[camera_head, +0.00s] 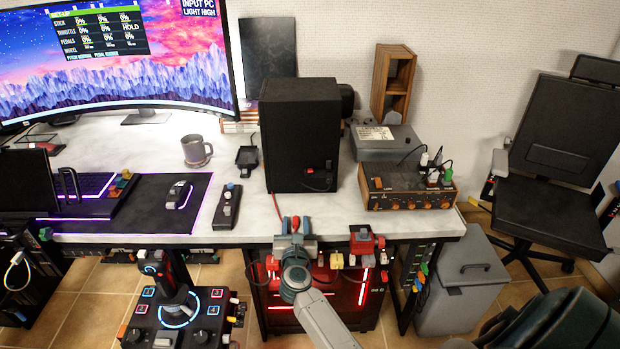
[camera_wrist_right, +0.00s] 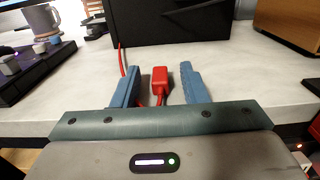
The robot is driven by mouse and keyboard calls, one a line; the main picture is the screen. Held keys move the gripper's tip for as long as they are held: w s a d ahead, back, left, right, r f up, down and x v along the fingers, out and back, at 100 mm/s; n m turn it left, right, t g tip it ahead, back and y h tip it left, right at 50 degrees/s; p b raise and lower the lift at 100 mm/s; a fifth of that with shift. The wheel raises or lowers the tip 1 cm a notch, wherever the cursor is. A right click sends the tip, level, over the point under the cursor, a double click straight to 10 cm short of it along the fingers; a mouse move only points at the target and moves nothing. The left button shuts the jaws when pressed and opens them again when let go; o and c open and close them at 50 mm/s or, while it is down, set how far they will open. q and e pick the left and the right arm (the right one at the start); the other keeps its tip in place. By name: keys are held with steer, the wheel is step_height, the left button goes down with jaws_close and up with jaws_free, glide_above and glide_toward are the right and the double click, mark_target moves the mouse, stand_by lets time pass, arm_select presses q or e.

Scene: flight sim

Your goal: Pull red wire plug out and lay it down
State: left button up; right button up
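My right gripper (camera_head: 297,226) is at the front edge of the desk, below the black speaker box. In the right wrist view its two blue fingers (camera_wrist_right: 156,84) are apart. A red plug (camera_wrist_right: 160,78) shows between them, with a visible gap on each side. A short red wire runs from the plug down toward the gripper body. The red plug also shows in the head view (camera_head: 296,222). Another stretch of red wire (camera_wrist_right: 123,62) rises beside the left finger toward the speaker. I cannot tell whether the plug sits in a socket. My left gripper is not in view.
The black speaker box (camera_head: 300,135) stands behind the gripper. A wooden amplifier (camera_head: 405,190) with several plugs on top is to the right. The desk top (camera_head: 330,212) is clear between speaker and front edge.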

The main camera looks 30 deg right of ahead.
steer(key=shift+s+a+f, duration=0.1)
steer(key=shift+s+a, duration=0.15)
steer(key=shift+s, duration=0.2)
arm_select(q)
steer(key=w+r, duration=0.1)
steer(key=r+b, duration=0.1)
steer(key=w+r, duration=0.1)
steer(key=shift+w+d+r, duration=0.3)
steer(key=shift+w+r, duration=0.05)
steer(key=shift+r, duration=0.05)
arm_select(e)
steer(key=v, duration=0.9)
steer(key=shift+s+a, duration=0.25)
steer(key=shift+s, duration=0.1)
